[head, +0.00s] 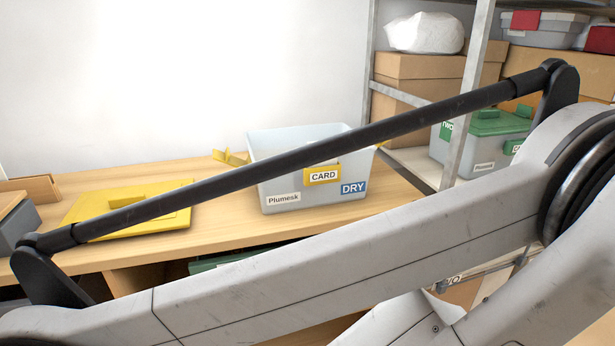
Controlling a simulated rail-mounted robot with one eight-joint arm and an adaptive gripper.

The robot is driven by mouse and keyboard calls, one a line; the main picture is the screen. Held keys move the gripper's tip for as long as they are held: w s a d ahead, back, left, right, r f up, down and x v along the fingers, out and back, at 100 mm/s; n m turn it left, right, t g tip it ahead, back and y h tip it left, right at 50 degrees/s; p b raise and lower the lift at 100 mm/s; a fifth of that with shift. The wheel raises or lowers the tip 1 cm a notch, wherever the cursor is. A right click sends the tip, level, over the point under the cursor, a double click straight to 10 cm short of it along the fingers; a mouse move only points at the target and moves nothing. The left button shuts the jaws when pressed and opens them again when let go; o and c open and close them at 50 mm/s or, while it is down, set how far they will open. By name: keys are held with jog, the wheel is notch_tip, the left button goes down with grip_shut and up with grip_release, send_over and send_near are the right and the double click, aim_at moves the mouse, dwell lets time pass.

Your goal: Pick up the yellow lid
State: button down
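The yellow lid (150,220) lies flat on the wooden bench (225,228), left of the middle in the head view. The dark rod of my arm crosses in front of it and hides part of it. A grey open bin (290,196) with "CARD", "DRY" and "Plumesk" labels stands on the bench to the right of the lid, with a gap between them. My arm fills the lower and right part of the view. My gripper is outside the picture, so its state does not show.
A grey box (16,228) with a brown top sits at the bench's left end. Small yellow pieces (230,157) are behind the bin. A metal shelf (470,95) at right holds cardboard boxes (418,68) and a green-lidded bin (482,150). Bare bench separates lid and bin.

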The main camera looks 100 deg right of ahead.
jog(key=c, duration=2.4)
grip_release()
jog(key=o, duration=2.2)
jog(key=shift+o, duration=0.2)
